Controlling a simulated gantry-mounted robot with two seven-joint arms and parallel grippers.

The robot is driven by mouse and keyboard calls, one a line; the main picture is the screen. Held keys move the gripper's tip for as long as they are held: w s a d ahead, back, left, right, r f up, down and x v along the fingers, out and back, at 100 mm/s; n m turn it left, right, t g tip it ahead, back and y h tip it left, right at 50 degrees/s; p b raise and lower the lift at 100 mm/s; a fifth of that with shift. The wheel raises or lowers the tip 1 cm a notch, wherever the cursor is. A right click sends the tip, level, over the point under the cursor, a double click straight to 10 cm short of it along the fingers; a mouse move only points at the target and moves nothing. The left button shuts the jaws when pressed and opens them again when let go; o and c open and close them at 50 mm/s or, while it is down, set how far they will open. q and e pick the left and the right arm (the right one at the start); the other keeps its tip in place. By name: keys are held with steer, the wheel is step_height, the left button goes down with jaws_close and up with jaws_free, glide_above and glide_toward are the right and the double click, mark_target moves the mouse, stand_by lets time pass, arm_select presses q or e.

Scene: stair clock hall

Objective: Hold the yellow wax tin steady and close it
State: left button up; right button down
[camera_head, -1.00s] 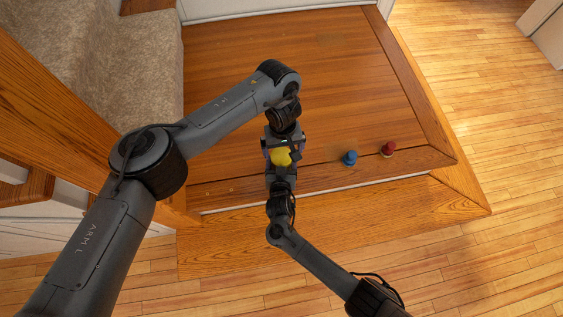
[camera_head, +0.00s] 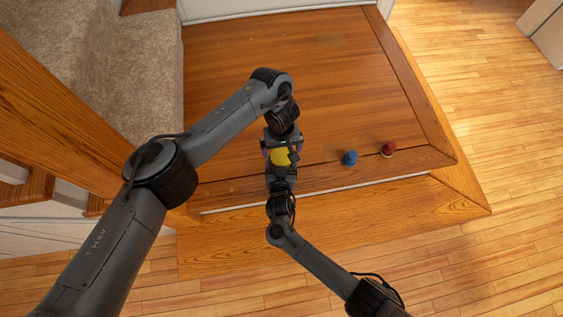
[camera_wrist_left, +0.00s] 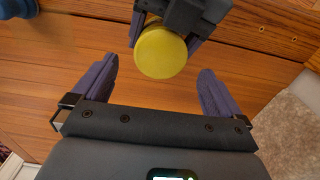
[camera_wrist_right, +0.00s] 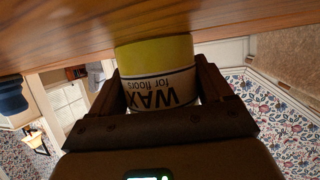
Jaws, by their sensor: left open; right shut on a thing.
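The yellow wax tin (camera_head: 280,157) stands upright at the front of the wooden landing. In the right wrist view its label (camera_wrist_right: 160,90) reads "WAX for floors", upside down. My right gripper (camera_head: 281,172) is shut on the tin's sides from the front. In the left wrist view the round yellow top (camera_wrist_left: 161,52) faces the camera, between the right gripper's fingers; I cannot tell whether it is fully seated. My left gripper (camera_wrist_left: 158,66) is open and empty, its fingers spread close to the tin. In the head view it partly hides the tin from behind.
A blue object (camera_head: 350,158) and a red-topped object (camera_head: 388,149) stand to the right of the tin near the landing's front edge. A carpeted stair (camera_head: 95,60) lies to the left. The landing behind the grippers is clear.

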mark_target(281, 156)
arm_select(q)
steer(key=shift+f, duration=2)
steer(key=shift+c, duration=0.2)
steer(key=c, duration=1)
steer(key=m, duration=0.5)
steer(key=shift+c, duration=0.2)
steer(key=m, duration=0.4)
steer(key=shift+m, duration=0.3)
steer(key=o, duration=1.1)
